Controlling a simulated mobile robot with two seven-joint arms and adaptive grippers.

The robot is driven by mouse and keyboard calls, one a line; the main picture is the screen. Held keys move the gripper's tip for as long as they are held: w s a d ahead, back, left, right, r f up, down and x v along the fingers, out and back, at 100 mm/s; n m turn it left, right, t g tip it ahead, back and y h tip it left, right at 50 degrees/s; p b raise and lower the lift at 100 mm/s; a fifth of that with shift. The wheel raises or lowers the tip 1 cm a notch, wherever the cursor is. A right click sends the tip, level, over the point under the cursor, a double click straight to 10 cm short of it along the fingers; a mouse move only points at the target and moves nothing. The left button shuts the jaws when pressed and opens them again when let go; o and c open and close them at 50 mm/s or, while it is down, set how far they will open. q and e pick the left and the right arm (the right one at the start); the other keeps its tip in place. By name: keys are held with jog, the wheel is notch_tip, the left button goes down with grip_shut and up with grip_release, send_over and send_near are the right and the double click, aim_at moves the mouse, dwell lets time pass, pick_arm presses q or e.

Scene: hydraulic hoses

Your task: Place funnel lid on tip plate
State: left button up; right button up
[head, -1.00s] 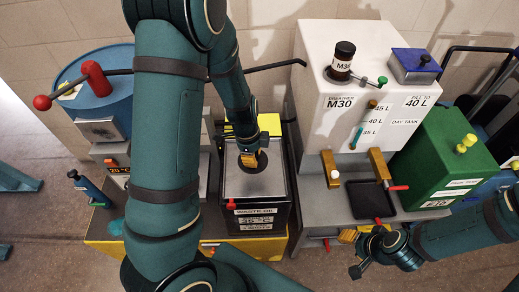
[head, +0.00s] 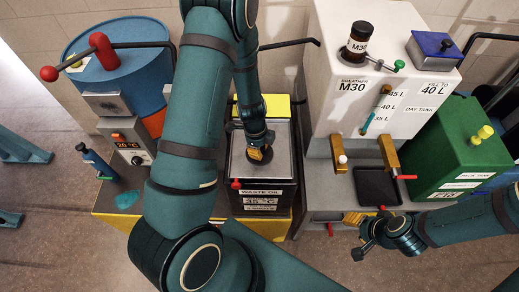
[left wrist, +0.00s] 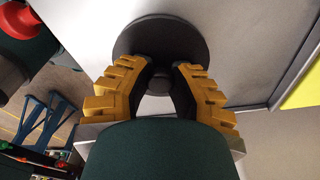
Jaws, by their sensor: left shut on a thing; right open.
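The black funnel lid (left wrist: 160,32) is a round disc with a knob, and it shows in the left wrist view in front of my left gripper (left wrist: 160,85). The yellow-padded fingers of that gripper are shut on the knob. In the head view my left gripper (head: 258,155) and the lid are over the grey metal top of the waste oil container (head: 240,177), which appears to be the tip plate. I cannot tell whether the lid touches the metal. My right gripper (head: 361,236) is open and empty, in front of the white tank's stand.
A white day tank (head: 385,85) with brass taps and a dark tray (head: 378,187) stands to the right, beside a green tank (head: 455,145). A blue drum (head: 125,65) and a small bottle (head: 95,160) are to the left. A yellow panel (head: 272,100) is behind the container.

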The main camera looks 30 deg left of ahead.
pick_arm(q)
jog(key=shift+f, duration=0.15)
jog(key=o, duration=0.8)
